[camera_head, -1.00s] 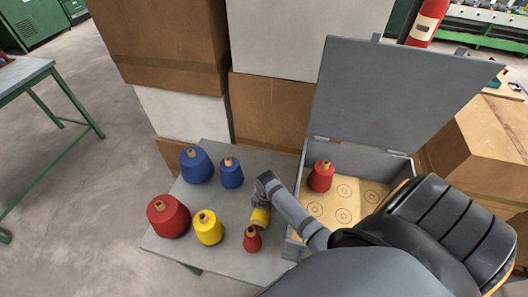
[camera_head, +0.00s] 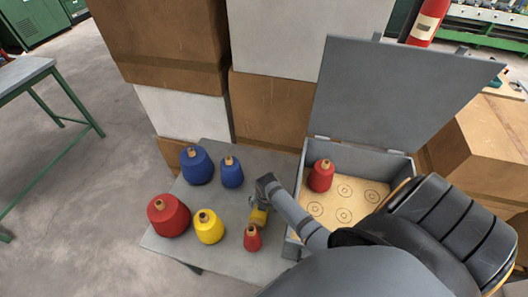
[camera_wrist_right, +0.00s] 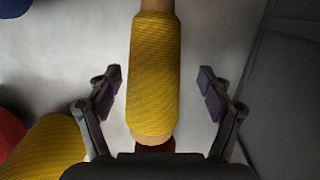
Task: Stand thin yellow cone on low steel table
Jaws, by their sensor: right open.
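The thin yellow cone (camera_head: 259,216) is at the right part of the low steel table (camera_head: 217,262), partly hidden by my right gripper in the head view. The right wrist view shows the cone's long yellow body (camera_wrist_right: 152,75) with brown tube showing at both ends. My right gripper (camera_wrist_right: 157,82) is open, with one finger on each side of the cone and a gap at both sides. I cannot tell whether the cone touches the table or how it is tilted. My left gripper is not in view.
Close by stand a small red cone (camera_head: 252,240), a wide yellow cone (camera_head: 209,229), a large red cone (camera_head: 168,216) and two blue cones (camera_head: 197,167) (camera_head: 232,174). An open grey box (camera_head: 401,160) at the right holds a red cone (camera_head: 320,176). Stacked cartons (camera_head: 270,115) stand behind.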

